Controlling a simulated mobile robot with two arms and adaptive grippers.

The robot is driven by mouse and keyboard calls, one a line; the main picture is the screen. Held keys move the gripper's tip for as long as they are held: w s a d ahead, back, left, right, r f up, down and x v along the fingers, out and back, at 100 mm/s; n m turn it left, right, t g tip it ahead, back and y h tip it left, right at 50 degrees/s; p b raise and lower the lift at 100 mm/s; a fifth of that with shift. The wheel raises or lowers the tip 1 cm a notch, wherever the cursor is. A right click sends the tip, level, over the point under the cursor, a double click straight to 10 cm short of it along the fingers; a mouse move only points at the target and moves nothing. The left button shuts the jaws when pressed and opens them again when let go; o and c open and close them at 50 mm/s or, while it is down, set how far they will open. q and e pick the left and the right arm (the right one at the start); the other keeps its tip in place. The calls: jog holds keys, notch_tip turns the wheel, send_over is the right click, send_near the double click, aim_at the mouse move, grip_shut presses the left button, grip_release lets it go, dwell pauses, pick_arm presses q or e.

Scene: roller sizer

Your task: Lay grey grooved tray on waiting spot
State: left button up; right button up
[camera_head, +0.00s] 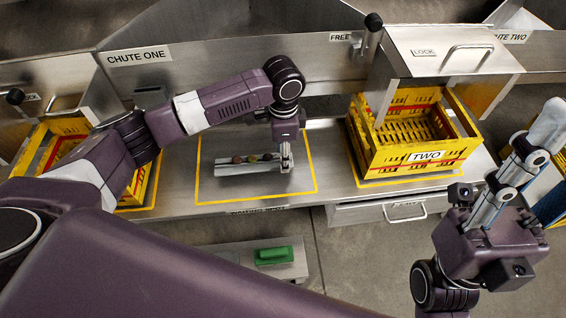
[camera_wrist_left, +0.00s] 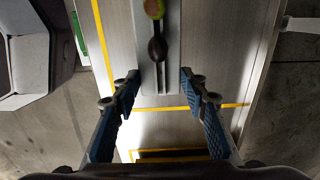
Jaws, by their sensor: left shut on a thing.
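The grey grooved tray (camera_head: 232,170) is a narrow metal channel carrying several small round, fruit-like pieces. It lies within the yellow square outline (camera_head: 257,198) on the steel bench below the CHUTE ONE sign. Whether it touches the bench or hangs just above it I cannot tell. My left gripper (camera_head: 287,163) is shut on the tray's right end. In the left wrist view the tray (camera_wrist_left: 174,45) runs away between the fingers, with a dark oval and a green-red piece on it. My right gripper (camera_head: 525,160) is far right, away from the tray; its finger gap is unclear.
A yellow crate (camera_head: 410,160) marked TWO stands right of the outline, under a steel hood. Another yellow crate (camera_head: 50,130) is at the left, partly behind my arm. A green block (camera_head: 273,256) lies on a lower surface in front. Bench within the outline is clear around the tray.

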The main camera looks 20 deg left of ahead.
pick_arm(q)
notch_tip(320, 180, down, 3)
jog(key=shift+f+b, duration=0.2)
jog(key=shift+b, duration=0.35)
jog(key=o, duration=1.2)
